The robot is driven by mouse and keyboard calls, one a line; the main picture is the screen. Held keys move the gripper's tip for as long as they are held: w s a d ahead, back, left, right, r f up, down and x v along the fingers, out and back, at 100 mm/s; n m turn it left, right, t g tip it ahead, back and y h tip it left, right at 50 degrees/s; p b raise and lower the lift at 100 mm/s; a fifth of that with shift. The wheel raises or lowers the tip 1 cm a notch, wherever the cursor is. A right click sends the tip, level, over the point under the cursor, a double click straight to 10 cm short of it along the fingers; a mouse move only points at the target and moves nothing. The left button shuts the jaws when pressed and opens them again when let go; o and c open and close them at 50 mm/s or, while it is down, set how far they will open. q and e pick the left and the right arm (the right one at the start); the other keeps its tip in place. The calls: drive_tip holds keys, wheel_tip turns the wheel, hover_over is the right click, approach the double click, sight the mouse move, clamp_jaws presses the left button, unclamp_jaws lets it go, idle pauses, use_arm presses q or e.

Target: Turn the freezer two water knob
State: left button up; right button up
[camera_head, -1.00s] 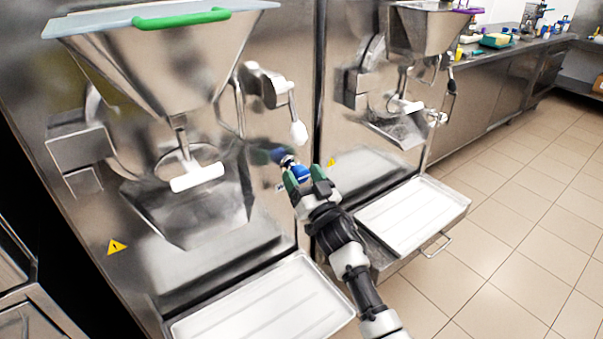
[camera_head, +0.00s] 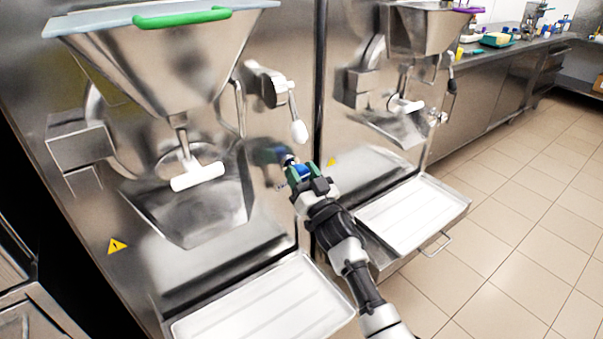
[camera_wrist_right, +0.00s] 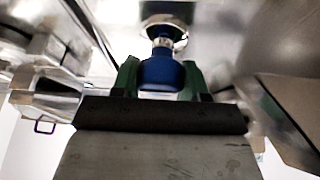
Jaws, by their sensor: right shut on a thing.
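The blue water knob (camera_wrist_right: 160,72) sits on a metal stem on the freezer front and shows between the fingers in the right wrist view. My right gripper (camera_head: 299,172) is shut on it, with a green finger on each side; it also shows in the right wrist view (camera_wrist_right: 157,80). In the head view the fingers hide most of the knob. The knob is on the near freezer (camera_head: 215,235), low at its right side. My left gripper does not show in either view now.
A white-tipped lever (camera_head: 298,130) hangs above my right gripper. A white tray (camera_head: 265,305) juts out below at the near freezer, and another tray (camera_head: 412,215) at the far freezer. Tiled floor (camera_head: 520,230) is clear on the right.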

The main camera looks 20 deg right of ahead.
drive_tip(key=shift+n, duration=0.3)
drive_tip(key=n+y, duration=0.2)
drive_tip(key=n, duration=0.2)
drive_tip(key=shift+y, duration=0.3)
drive_tip(key=n+g+y, duration=0.1)
drive_tip(key=n+y, duration=0.1)
drive_tip(key=n, duration=0.2)
drive_tip(key=n+y, duration=0.1)
drive_tip(key=n, duration=0.1)
drive_tip(key=n+g, duration=0.1)
drive_tip(key=n, duration=0.1)
drive_tip(key=shift+g+y+p, duration=0.3)
drive_tip(key=shift+y, duration=0.1)
drive_tip(key=shift+n+g+y+p, duration=0.3)
drive_tip(key=shift+n+g, duration=0.2)
drive_tip(key=shift+n, duration=0.8)
drive_tip(key=shift+n+g+y+p, duration=0.15)
drive_tip(key=shift+n+g+y, duration=0.3)
drive_tip(key=shift+n, duration=0.85)
drive_tip(key=o, duration=0.9)
